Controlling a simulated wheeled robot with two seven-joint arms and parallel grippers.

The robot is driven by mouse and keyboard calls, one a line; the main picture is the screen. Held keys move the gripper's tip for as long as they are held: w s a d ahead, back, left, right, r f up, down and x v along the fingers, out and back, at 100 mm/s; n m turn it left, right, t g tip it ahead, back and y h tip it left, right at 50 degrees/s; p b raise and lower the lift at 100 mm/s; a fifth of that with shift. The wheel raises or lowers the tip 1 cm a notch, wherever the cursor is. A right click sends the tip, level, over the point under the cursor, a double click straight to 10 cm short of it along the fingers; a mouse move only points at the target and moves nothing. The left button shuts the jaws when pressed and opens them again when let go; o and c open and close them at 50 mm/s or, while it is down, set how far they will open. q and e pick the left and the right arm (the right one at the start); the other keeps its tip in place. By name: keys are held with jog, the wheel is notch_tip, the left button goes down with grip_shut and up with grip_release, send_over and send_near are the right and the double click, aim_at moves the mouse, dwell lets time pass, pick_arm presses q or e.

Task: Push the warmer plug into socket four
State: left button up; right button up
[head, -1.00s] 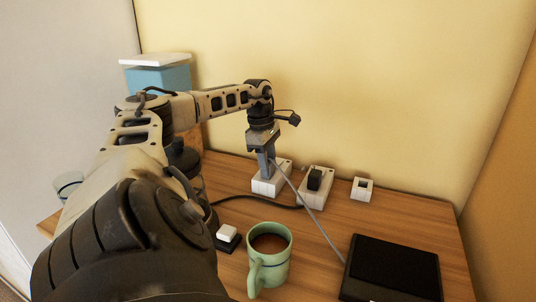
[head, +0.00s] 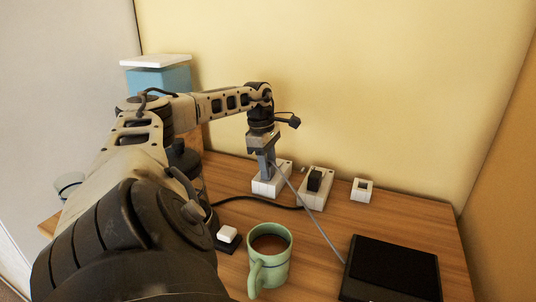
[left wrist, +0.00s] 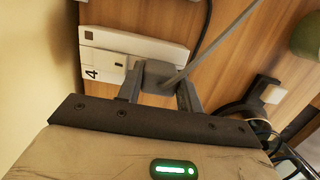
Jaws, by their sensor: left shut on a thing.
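The grey warmer plug (left wrist: 156,76) is between the fingers of my left gripper (left wrist: 160,92), which is shut on it. Its grey cord (head: 312,215) runs down toward a black flat pad (head: 392,268). The plug is over a white socket block (left wrist: 135,43) marked with a 4 in the left wrist view. A dark slot shows beside the plug near the 4. I cannot tell whether the pins are in a socket. In the head view my left gripper (head: 266,170) points down at the white block (head: 270,187). My right gripper is not in view.
A second white block (head: 317,198) with a black plug (head: 314,180) stands to the right, then a small white box (head: 362,190). A green mug (head: 268,262) of brown drink stands in front. A black cord (head: 258,199) crosses the wooden table.

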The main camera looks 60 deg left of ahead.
pick_arm(q)
jog(key=shift+d+f, duration=0.1)
jog(key=shift+f, duration=0.1)
jog(key=o, duration=1)
jog(key=shift+o, duration=0.2)
jog(key=o, duration=0.4)
jog(key=shift+r, duration=0.15)
jog(key=shift+w+a+r, duration=0.1)
jog(key=shift+a+r, duration=0.05)
jog(key=shift+a, duration=0.05)
jog(key=shift+c, duration=0.6)
